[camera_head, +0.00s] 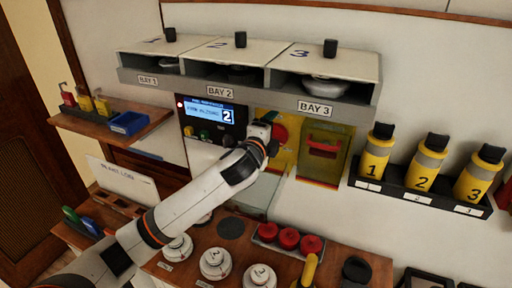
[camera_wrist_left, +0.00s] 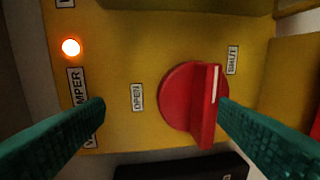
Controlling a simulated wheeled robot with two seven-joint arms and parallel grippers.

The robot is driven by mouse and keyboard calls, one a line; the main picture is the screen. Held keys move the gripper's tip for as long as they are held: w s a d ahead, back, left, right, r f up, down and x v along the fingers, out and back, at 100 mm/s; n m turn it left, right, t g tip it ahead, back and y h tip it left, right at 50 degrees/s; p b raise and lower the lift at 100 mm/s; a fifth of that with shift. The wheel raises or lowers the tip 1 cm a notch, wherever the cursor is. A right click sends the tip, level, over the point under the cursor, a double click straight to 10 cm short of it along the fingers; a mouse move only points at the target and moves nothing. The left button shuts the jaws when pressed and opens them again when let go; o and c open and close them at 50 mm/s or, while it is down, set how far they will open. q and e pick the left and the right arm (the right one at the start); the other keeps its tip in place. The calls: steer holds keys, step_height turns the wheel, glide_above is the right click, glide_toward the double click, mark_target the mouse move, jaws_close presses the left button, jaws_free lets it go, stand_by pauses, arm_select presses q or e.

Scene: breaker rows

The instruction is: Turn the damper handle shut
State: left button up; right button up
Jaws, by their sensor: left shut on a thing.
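The red damper handle (camera_wrist_left: 195,100) is on a yellow panel (camera_wrist_left: 120,45). Its raised bar stands near upright in the left wrist view, the white mark at its upper end. The OPEN label (camera_wrist_left: 137,97) is left of the handle; the SHUT label (camera_wrist_left: 232,60) is at its upper right, near the marked end. My left gripper (camera_wrist_left: 162,106) has its green fingers either side of the handle and is shut on it; the right finger meets the bar. In the head view, my left gripper (camera_head: 268,138) partly hides the red handle (camera_head: 280,133). My right gripper is not in view.
An orange lamp (camera_wrist_left: 71,47) glows on the panel. A red-handled box (camera_head: 322,155) and a rack of yellow canisters (camera_head: 420,195) stand to the right. Overhead bays (camera_head: 220,90) jut out above. A wooden counter (camera_head: 345,265) with white discs lies below.

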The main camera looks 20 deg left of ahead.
arm_select(q)
steer(key=shift+s+r, duration=0.7)
steer(key=shift+r, duration=0.25)
steer(key=shift+c, duration=1)
steer(key=shift+t, duration=0.3)
steer(key=s, duration=0.4)
steer(key=shift+d+r+p, duration=0.1)
steer(key=shift+r+p, duration=0.25)
steer(key=shift+r, duration=0.05)
steer(key=c, duration=0.4)
steer(key=s, duration=0.5)
steer(key=s+f+p, duration=0.1)
steer(key=s, duration=0.2)
steer(key=shift+a, duration=0.2)
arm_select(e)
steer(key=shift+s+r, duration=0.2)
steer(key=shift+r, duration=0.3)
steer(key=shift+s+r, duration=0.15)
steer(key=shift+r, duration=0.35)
